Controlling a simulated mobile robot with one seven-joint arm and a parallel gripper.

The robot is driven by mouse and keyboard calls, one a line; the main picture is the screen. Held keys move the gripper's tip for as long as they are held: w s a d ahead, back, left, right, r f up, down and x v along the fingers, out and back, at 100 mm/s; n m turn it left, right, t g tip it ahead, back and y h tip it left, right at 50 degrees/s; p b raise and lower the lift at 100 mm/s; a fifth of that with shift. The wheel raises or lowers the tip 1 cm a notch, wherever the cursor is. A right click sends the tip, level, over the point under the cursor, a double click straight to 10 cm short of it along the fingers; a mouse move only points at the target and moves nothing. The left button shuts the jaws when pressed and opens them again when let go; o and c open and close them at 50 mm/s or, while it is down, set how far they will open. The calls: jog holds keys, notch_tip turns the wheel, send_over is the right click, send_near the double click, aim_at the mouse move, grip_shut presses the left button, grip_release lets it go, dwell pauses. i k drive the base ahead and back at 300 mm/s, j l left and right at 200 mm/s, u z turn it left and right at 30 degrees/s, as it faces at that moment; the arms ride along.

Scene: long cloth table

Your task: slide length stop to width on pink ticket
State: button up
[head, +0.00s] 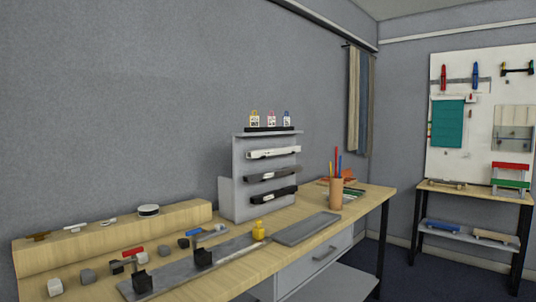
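Three small tagged tickets stand on a black strip on top of the grey rack. The middle one, with a pinkish top, looks like the pink ticket (271,119); its writing is too small to read. A long grey rail (230,247) lies along the table's front. Two black blocks stand on it, one near its left end (142,281) and one farther right (203,258). A yellow knobbed piece (258,231) stands at the rail's right end. I cannot tell which of these is the length stop. My gripper is not in view.
The grey rack (240,190) holds several bars. A wooden ledge (115,238) with small parts runs along the wall. Loose grey blocks and red- and blue-topped pieces lie before it. A grey tray (306,229) and a pencil cup (336,192) stand right.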

aim_at(258, 231)
jog(key=i+j+z, duration=0.3)
jog(key=i+j, duration=0.6)
